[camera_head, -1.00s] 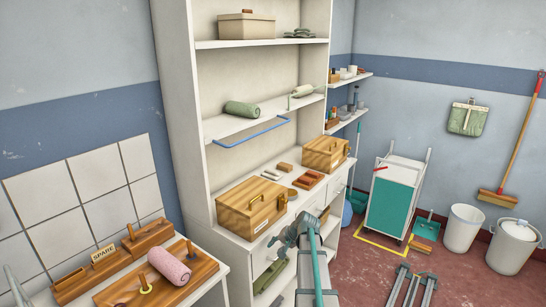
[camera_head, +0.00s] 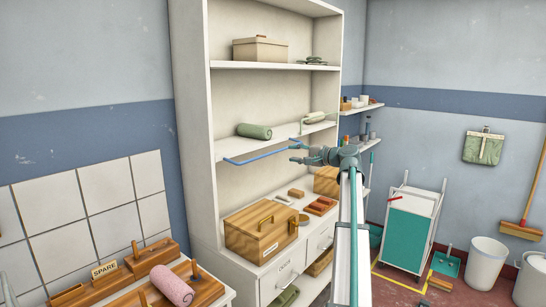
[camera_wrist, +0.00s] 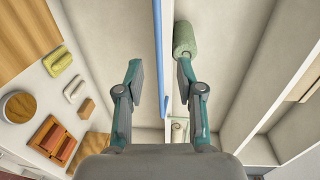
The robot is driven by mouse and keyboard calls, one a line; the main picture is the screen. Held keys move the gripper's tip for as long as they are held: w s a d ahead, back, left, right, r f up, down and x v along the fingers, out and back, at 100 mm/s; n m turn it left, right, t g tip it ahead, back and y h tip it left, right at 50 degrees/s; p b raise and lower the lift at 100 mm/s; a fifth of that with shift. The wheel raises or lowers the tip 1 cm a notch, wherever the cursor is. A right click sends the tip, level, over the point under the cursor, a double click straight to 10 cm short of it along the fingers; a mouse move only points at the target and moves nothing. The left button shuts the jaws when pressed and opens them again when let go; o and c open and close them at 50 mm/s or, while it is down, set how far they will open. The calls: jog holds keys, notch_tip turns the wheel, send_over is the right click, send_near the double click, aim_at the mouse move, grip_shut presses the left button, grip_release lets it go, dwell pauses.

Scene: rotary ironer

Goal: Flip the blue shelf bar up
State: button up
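The blue shelf bar (camera_head: 262,156) runs along the front edge of the middle shelf (camera_head: 225,146), hanging a little below it. My gripper (camera_head: 293,153) is at the right end of the bar, in front of the shelf edge. In the wrist view, the blue bar (camera_wrist: 160,50) runs from the top centre down between the two open fingers of my gripper (camera_wrist: 159,75).
A green roll (camera_head: 254,131) lies on the middle shelf behind the bar, and a paler roll (camera_head: 314,117) lies further right. Below, the counter holds a wooden box (camera_head: 255,235) and a red-brown tray (camera_head: 320,205). A beige box (camera_head: 260,49) stands on the upper shelf.

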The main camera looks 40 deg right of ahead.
aim_at(276, 152)
jog(key=p+x, duration=0.2)
jog(key=x, duration=0.8)
jog(key=shift+f, duration=0.15)
grip_shut()
